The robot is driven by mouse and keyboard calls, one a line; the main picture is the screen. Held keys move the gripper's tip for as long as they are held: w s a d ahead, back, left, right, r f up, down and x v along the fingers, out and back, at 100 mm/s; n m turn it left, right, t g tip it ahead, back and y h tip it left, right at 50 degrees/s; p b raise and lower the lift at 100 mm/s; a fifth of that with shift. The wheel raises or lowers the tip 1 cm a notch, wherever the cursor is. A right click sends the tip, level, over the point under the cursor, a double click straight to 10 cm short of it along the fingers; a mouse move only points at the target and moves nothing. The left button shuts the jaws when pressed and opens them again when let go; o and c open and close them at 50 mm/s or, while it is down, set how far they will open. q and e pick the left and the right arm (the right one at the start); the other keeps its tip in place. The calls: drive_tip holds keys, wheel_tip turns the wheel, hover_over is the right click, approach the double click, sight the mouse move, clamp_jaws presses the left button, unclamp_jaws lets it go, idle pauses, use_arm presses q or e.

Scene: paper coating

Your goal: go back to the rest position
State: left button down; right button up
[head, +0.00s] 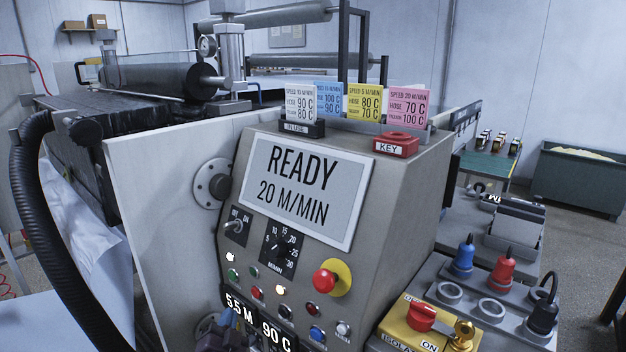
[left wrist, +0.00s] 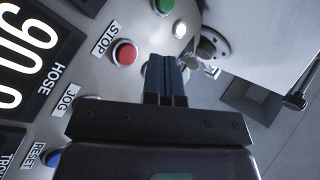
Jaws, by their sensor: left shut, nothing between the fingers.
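My left gripper (head: 227,318) shows at the bottom of the head view, in front of the lower control panel (head: 225,262) and partly cut off by the frame. In the left wrist view its two dark blue fingers (left wrist: 163,65) are shut together with nothing between them. They are near the red STOP button (left wrist: 124,52) and the lit white lamp (left wrist: 179,29); I cannot tell whether they touch the panel. My right gripper is in neither view. The display (head: 298,190) reads READY, 20 M/MIN.
A yellow isolator (head: 412,335) with a red knob stands at the lower right, beside blue and red plugs (head: 502,265). A red KEY block (head: 396,145) and several coloured cards stand on the console. A black hose (head: 28,220) runs down the left. Floor shows at the right.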

use_arm(q)
drive_tip(key=s+a+f+n+g, duration=0.2)
drive_tip(key=s+f+g, duration=0.1)
drive_tip(key=s, duration=0.9)
drive_tip(key=s+a+f+n+g+p, duration=0.1)
drive_tip(key=s+a+f+n+g, duration=0.1)
drive_tip(key=s, duration=1)
drive_tip(key=s+a+f+n+g+h+p, duration=0.1)
drive_tip(key=s+f+g, duration=0.3)
drive_tip(key=s, duration=0.8)
drive_tip(key=shift+s+a+f+n, duration=0.15)
drive_tip(key=shift+a+f+n, duration=0.15)
drive_tip(key=shift+a+n, duration=0.55)
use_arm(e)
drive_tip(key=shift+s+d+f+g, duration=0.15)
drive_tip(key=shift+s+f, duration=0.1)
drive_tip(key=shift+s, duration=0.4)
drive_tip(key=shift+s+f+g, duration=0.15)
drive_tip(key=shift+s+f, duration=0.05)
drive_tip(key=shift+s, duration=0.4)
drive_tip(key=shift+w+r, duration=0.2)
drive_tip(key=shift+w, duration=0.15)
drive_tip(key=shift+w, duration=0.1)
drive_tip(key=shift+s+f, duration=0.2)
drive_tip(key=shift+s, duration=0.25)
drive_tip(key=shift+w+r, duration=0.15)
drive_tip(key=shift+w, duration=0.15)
